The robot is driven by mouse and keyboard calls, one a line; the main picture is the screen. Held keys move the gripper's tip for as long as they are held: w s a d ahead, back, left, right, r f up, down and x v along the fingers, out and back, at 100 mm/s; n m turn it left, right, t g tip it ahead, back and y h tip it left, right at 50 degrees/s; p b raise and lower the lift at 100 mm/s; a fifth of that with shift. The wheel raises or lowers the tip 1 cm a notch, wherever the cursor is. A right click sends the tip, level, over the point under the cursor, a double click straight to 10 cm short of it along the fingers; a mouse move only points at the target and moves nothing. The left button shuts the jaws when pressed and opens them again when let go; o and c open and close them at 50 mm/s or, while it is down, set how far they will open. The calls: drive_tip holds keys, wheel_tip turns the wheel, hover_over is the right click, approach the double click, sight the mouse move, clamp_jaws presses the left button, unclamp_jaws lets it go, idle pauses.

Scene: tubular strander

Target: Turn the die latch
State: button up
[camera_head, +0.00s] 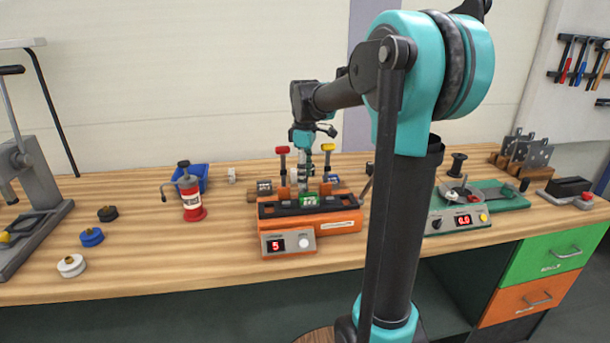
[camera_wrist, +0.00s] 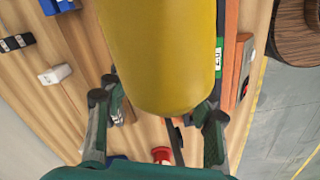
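The orange machine (camera_head: 335,226) sits mid-bench with a dark top, a small green block (camera_head: 309,200) and two upright levers, one red-topped (camera_head: 283,150), one yellow-topped (camera_head: 327,147). I cannot tell for sure which part is the die latch. My gripper (camera_head: 305,178) points down over the machine between the levers. In the wrist view a large yellow rounded part (camera_wrist: 160,60), probably the yellow lever's top, is very close to the camera and hides much between the fingers. The gripper's fingers (camera_wrist: 158,125) are spread apart; I see nothing clamped. Contact is unclear.
A red bottle (camera_head: 191,200) and blue bin (camera_head: 196,178) stand left of the machine. Black, blue and white discs (camera_head: 92,237) lie farther left. A green device (camera_head: 488,200) with a display stands right. The bench front between the discs and the machine is clear.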

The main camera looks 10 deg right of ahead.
wheel_tip(320, 180, up, 12)
idle(0.7)
drive_tip(key=shift+c, duration=0.3)
